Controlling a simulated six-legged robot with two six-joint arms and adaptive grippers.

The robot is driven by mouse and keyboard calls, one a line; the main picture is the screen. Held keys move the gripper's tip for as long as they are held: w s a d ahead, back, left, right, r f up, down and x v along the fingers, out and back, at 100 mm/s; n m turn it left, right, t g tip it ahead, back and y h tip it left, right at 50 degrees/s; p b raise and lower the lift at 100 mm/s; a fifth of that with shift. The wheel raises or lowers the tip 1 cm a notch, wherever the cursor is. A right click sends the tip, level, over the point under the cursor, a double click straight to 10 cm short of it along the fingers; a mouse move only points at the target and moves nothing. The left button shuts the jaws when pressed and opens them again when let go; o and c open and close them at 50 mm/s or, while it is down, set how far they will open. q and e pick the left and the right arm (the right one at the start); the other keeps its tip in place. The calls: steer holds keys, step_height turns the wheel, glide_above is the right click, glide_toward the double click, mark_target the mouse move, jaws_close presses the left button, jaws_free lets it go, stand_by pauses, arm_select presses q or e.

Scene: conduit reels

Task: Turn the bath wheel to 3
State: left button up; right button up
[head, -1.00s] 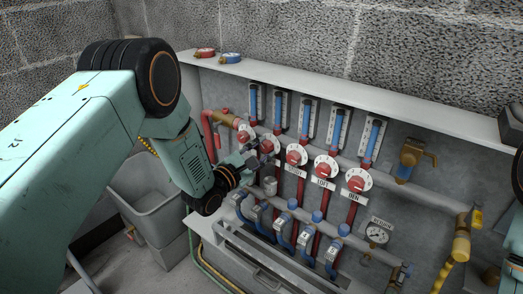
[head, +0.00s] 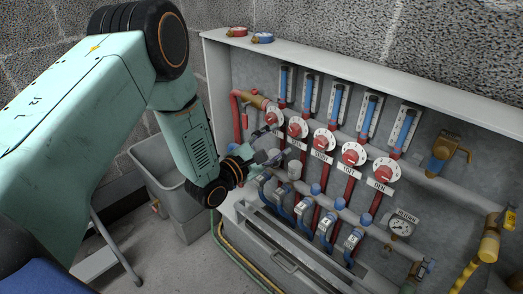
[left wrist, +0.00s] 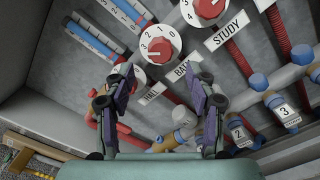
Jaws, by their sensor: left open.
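The bath wheel (head: 298,127) is a red knob on a white numbered dial, second from the left in the row. In the left wrist view its dial (left wrist: 160,46) shows numbers beside the red knob; the knob's pointer is too small to read. The BATH label (left wrist: 183,69) is partly covered by a finger. My left gripper (head: 277,144) is open and empty, just below and left of the bath wheel. In the left wrist view its fingers (left wrist: 157,83) are spread below the dial, apart from it. My right gripper is out of view.
The hall wheel (head: 273,118) is close on the left and the study wheel (head: 324,140) on the right. Blue-capped valves (head: 316,188) and a pressure gauge (head: 400,228) sit lower on the panel. A grey bin (head: 165,175) stands left of the cabinet.

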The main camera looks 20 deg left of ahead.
arm_select(q)
steer(key=v, duration=0.6)
stand_by(0.4)
steer(key=s+f+m+g+y, duration=0.4)
steer(key=s+f+m+g, duration=0.4)
steer(key=s+f+m, duration=0.5)
steer(key=s+f+m+g+y, duration=0.1)
steer(key=s+f+m+g, duration=0.3)
steer(key=s, duration=0.8)
steer(key=s+f+m+g+y, duration=0.1)
steer(key=s+f+m+g, duration=0.4)
steer(key=s, duration=0.7)
steer(key=shift+d, duration=0.25)
